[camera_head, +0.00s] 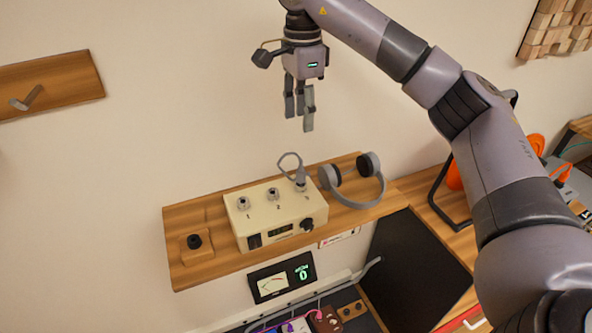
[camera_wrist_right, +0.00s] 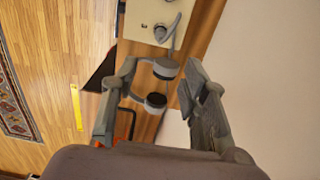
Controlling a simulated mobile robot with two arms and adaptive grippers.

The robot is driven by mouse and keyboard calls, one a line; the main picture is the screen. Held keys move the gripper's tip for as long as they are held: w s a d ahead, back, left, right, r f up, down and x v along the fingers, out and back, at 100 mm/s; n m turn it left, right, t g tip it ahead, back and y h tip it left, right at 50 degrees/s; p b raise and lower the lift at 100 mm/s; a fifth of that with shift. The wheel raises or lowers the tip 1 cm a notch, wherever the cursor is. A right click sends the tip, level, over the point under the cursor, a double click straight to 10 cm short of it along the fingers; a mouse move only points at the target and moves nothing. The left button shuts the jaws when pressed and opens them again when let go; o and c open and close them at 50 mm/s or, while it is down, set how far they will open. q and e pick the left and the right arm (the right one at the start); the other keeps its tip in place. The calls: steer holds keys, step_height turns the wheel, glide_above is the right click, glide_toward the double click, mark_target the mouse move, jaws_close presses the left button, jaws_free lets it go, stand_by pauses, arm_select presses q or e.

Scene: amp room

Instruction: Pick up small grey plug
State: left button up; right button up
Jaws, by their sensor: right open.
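A small grey plug (camera_head: 301,182) stands upright in the socket marked 3 on top of a cream box (camera_head: 262,232) on the wooden shelf. A thin grey cable loops up from it. In the right wrist view the plug (camera_wrist_right: 161,32) shows at the top, on the box (camera_wrist_right: 143,14). My right gripper (camera_head: 299,118) hangs fingers down above the shelf, well clear of the plug. It is open and empty; its fingers also show in the right wrist view (camera_wrist_right: 160,78). My left gripper is in neither view.
Grey headphones (camera_head: 352,190) lie right of the box, close to the plug. A wooden block with a black knob (camera_head: 195,242) sits at the shelf's left. A meter panel (camera_head: 281,278) is below. The wall is close behind. Air around the gripper is free.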

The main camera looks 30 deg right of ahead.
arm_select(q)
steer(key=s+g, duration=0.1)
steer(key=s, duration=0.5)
arm_select(e)
glide_toward(301, 167)
steer(key=s, duration=0.1)
steer(key=f, duration=0.1)
steer(key=f+p, duration=0.2)
steer(key=shift+w+f, duration=0.35)
steer(key=shift+f, duration=0.05)
step_height(301, 167, down, 2)
steer(key=shift+s+f+p, duration=0.1)
steer(key=shift+f+p, duration=0.15)
steer(key=shift+p, duration=0.15)
steer(key=f+p, duration=0.1)
steer(key=f, duration=0.1)
steer(key=f+p, duration=0.2)
steer(key=shift+w+f, duration=0.2)
steer(key=shift+f, duration=0.4)
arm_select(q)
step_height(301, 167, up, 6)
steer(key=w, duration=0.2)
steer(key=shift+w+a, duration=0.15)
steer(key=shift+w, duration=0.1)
arm_select(e)
steer(key=shift+f, duration=0.1)
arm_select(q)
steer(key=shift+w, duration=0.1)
arm_select(e)
steer(key=shift+c, duration=0.2)
